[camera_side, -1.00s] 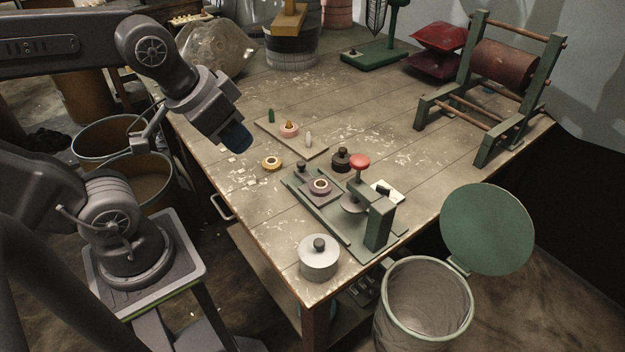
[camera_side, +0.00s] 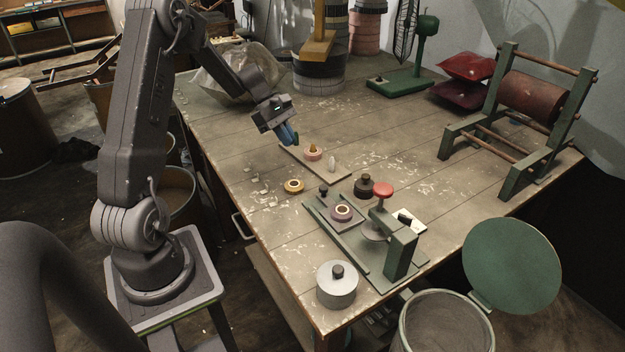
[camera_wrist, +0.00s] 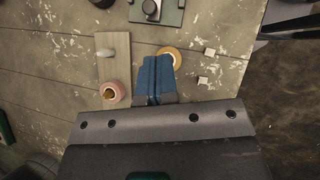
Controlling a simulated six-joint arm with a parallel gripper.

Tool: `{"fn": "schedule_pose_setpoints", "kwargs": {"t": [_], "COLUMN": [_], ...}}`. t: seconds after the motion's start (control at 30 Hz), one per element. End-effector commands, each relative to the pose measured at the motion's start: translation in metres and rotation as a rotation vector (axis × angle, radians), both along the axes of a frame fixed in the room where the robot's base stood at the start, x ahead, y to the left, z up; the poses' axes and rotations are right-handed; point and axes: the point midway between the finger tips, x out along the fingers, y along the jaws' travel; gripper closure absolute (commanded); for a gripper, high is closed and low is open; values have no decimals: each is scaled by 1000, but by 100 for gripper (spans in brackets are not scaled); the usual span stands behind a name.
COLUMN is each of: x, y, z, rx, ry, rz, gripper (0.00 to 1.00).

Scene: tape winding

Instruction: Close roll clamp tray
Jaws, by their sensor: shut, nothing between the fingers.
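The roll clamp is a green fixture (camera_side: 402,254) with a red-topped press (camera_side: 382,190) at its right. Its tray, a small purplish plate (camera_side: 342,219) with a pale-centred roll and a dark knob (camera_side: 323,189), sits on the base left of the press disc. In the wrist view the fixture's near end with a knob (camera_wrist: 150,8) shows at the top; the rest is cut off.
The peg board (camera_side: 318,164) carries a pink roll (camera_side: 312,152) and a white peg. A yellow roll (camera_side: 294,186), a dark weight (camera_side: 364,186) and a silver pot (camera_side: 337,286) surround the fixture. A roller stand (camera_side: 530,100) is at the right.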

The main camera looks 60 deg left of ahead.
Motion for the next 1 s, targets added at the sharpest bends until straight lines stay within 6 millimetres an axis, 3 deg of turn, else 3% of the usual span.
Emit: {"fn": "schedule_pose_setpoints", "kwargs": {"t": [0.1,0.3,0.47,0.83,1.0], "x": [-3,-4,2,24,35], "y": [26,35,22,-22,-44], "z": [-25,-41,-56,-114,-117], "rx": [-81,-123,-123,-122,-119], "ry": [37,54,56,56,54], "rz": [121,183,179,175,175], "gripper": [100,100,100,100,100]}}
